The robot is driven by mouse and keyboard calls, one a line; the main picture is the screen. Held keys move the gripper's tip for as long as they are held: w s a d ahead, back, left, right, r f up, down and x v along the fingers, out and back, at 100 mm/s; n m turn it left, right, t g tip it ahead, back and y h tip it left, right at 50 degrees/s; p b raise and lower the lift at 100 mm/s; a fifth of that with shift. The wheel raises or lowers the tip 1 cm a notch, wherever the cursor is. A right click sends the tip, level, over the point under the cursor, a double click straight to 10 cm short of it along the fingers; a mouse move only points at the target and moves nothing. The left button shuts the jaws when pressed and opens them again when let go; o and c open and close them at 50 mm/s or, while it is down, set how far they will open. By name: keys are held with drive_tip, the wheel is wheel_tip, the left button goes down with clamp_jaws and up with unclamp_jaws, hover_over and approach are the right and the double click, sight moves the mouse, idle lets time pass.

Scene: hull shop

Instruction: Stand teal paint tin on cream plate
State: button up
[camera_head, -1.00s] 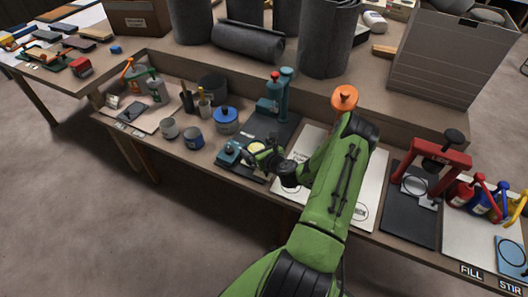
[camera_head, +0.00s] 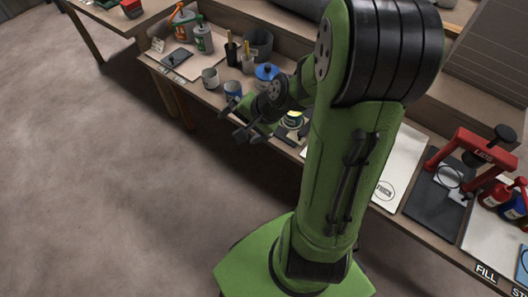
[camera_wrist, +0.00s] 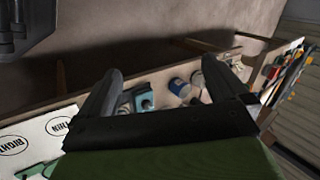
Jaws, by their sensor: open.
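My gripper (camera_head: 234,121) is open and empty, out over the bench's front edge. It also shows in the wrist view (camera_wrist: 161,68), its two fingers wide apart. A small teal block-like piece (camera_wrist: 143,100) shows between the fingers, beyond them; I cannot tell whether it is the teal paint tin. A blue-banded tin (camera_head: 233,90) and a pale grey tin (camera_head: 210,78) stand upright on the bench, behind my gripper in the head view. A small cream disc (camera_head: 295,118), perhaps the cream plate, is partly hidden by my arm.
A red press (camera_head: 478,150) and red and blue bottles are at the right. The floor (camera_head: 120,190) in front is clear.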

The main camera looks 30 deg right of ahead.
drive_tip(key=s+a+r+n+h, duration=0.1)
drive_tip(key=s+a+r+n, duration=0.1)
drive_tip(key=s+r+n, duration=0.3)
drive_tip(key=s+a+r+n+h, duration=0.2)
drive_tip(key=s+r+n, duration=0.4)
drive_tip(key=s, duration=0.6)
drive_tip(key=shift+a+r+g, duration=0.3)
drive_tip(key=shift+a+r, duration=0.1)
drive_tip(key=shift+r, duration=0.35)
drive_tip(key=shift+s, duration=0.1)
